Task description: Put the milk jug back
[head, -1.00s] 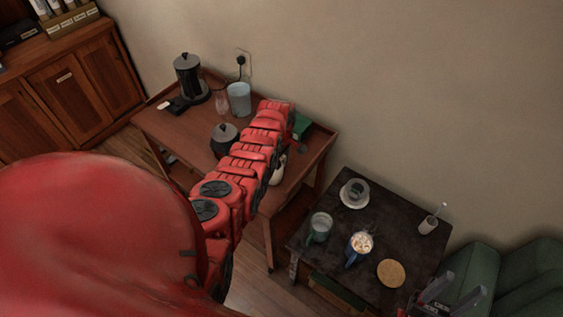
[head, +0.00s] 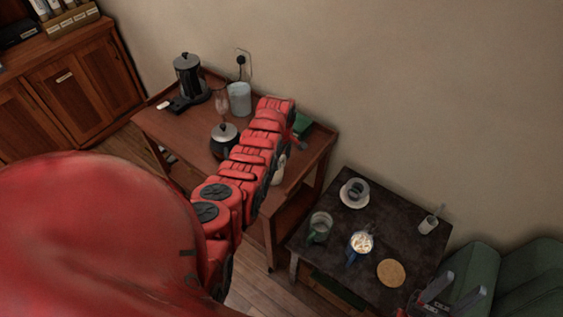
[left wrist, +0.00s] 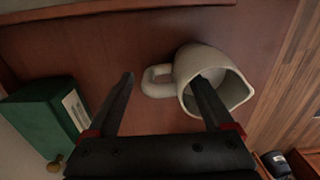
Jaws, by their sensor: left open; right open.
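The cream milk jug (left wrist: 222,76) is on the wooden cart top in the left wrist view. Its open mouth faces the camera and its handle (left wrist: 155,82) points left. In the head view the jug (head: 279,170) shows only partly beside my red left arm. My left gripper (left wrist: 162,78) is open. Its right finger overlaps the jug's mouth and its left finger is left of the handle, so the handle lies between them in the picture. I cannot tell depth or contact. My right gripper (head: 464,285) is open and empty by the dark table.
The cart (head: 175,127) also holds a kettle (head: 188,75), a grey canister (head: 239,98), a lidded pot (head: 223,138) and a green box (left wrist: 42,116).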

